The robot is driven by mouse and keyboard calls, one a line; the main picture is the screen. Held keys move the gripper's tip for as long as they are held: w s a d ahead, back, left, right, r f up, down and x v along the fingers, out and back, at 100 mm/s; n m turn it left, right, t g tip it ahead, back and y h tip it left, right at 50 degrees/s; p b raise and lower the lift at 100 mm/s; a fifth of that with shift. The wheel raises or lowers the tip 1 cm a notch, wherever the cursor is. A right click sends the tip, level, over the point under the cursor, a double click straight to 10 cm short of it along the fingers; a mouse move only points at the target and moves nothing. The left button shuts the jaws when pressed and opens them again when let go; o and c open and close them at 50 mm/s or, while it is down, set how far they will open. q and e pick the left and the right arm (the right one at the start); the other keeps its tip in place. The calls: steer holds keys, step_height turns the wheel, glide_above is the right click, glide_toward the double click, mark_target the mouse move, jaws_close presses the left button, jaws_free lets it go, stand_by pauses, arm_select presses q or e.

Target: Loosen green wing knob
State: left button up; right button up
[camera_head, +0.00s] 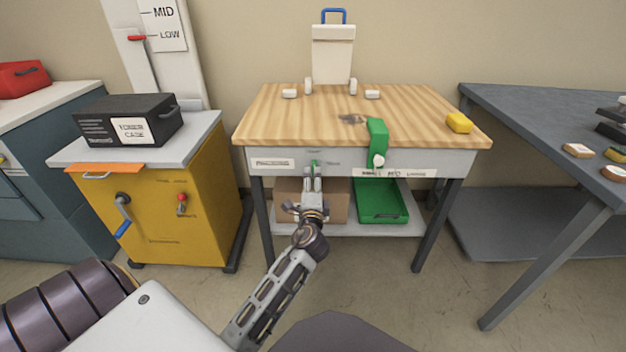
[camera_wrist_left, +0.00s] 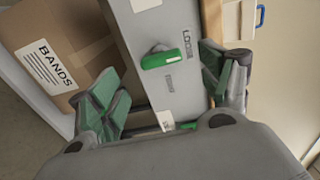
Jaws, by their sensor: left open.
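The green wing knob (camera_wrist_left: 160,60) sits on the grey front rail of the wood-topped bench, beside a printed word that seems to read LOOSE. In the wrist view its bar lies nearly level. My left gripper (camera_wrist_left: 165,85) is open, with green-padded fingers on either side of the knob and apart from it. In the head view the left gripper (camera_head: 312,180) is in front of the bench rail, and a small green patch, likely the knob (camera_head: 315,163), shows just past its tips. My right gripper is not in view.
A cardboard box marked BANDS (camera_wrist_left: 62,52) and a green bin (camera_head: 382,218) are on the shelf below the rail. A green strap-like piece (camera_head: 377,140) hangs over the bench front. A yellow cabinet (camera_head: 165,215) stands left, a grey table (camera_head: 540,130) right.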

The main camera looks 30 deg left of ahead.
arm_select(q)
steer(key=shift+v, duration=2.05)
steer(key=s+d+f+n+g+h, duration=0.3)
steer(key=d+f+n+h, duration=0.2)
steer(key=d+f, duration=0.2)
steer(key=s+d+f+n+g+h, duration=0.3)
steer(key=d+f+n+h, duration=0.15)
steer(key=d+f, duration=0.2)
steer(key=s+d+f+g+h, duration=0.1)
steer(key=s+d+f+g, duration=0.1)
steer(key=s+f, duration=0.3)
steer(key=s+d+f+g+h, duration=0.2)
steer(key=s+d+f, duration=0.3)
steer(key=s, duration=0.7)
steer(key=shift+f+p, duration=0.45)
steer(key=shift+f, duration=0.1)
steer(key=shift+a+f+p, duration=0.1)
steer(key=shift+f+p, duration=0.2)
steer(key=shift+p, duration=0.4)
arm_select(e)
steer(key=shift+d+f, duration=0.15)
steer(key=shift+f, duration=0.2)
